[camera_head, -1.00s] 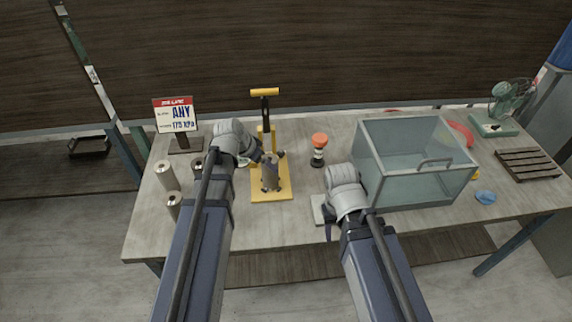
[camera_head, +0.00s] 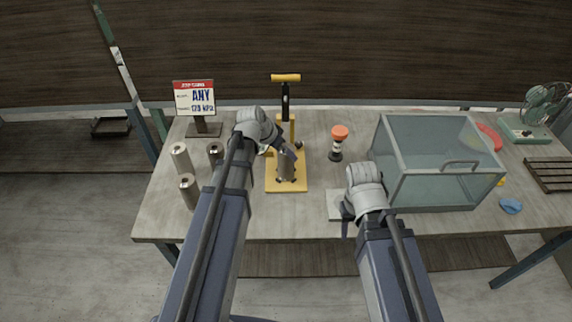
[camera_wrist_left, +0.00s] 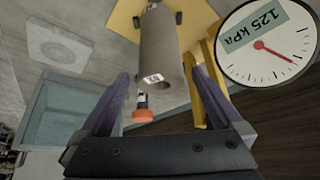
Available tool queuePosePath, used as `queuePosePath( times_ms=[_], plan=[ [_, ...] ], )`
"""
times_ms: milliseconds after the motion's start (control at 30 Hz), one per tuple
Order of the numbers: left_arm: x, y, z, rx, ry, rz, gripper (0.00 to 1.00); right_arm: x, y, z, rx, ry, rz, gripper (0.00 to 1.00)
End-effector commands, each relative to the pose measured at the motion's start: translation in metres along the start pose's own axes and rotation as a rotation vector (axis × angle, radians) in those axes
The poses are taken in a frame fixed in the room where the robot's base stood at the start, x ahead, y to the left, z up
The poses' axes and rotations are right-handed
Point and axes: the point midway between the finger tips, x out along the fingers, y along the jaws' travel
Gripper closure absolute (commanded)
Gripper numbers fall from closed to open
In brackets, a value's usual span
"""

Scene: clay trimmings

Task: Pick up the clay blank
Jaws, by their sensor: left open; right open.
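A grey cylinder, which I take for the clay blank (camera_head: 286,172), stands upright on the yellow base of a press (camera_head: 273,185). In the left wrist view the cylinder (camera_wrist_left: 158,45) shows a small label and a hollow at its near end. My left gripper (camera_head: 291,153) is at the cylinder's upper part in the head view and hides some of it. In the left wrist view its open purple fingers (camera_wrist_left: 163,88) lie on either side of the cylinder's line, with no clear contact. My right gripper (camera_head: 346,222) is open and empty over a pale pad (camera_head: 334,206).
Several similar grey cylinders (camera_head: 181,158) stand at the left, by a sign (camera_head: 194,98). An orange-topped object (camera_head: 339,133) stands right of the press. A glass box (camera_head: 440,185) is further right. A gauge (camera_wrist_left: 268,42) reads 125 kPa.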

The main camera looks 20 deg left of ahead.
Motion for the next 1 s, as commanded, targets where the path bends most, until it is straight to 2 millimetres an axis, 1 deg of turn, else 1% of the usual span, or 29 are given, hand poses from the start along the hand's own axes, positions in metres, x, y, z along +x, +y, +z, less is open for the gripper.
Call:
queuePosePath(
  times_ms=[33,200,300,400,633,1000],
  plan=[
    [0.009,0.000,0.003,0.000,0.000,0.000,0.00,0.009,-0.001,-0.001,0.000,0.000,0.000,0.50],
    [0.030,-0.001,0.009,0.001,0.000,0.000,0.00,0.031,-0.003,-0.002,0.000,0.000,0.000,0.50],
    [0.043,-0.001,0.009,0.002,0.000,0.001,0.00,0.041,-0.004,-0.002,0.000,0.000,0.000,0.50],
    [0.048,-0.001,0.007,0.001,0.000,0.000,0.00,0.045,-0.004,-0.003,0.000,0.000,0.000,0.50],
    [0.046,-0.001,0.007,0.000,0.000,0.000,0.00,0.043,-0.004,-0.003,0.000,0.000,0.000,0.50],
    [0.046,-0.001,0.007,0.000,0.000,0.000,0.42,0.043,-0.004,-0.003,0.000,0.000,0.000,0.50]
  ],
)
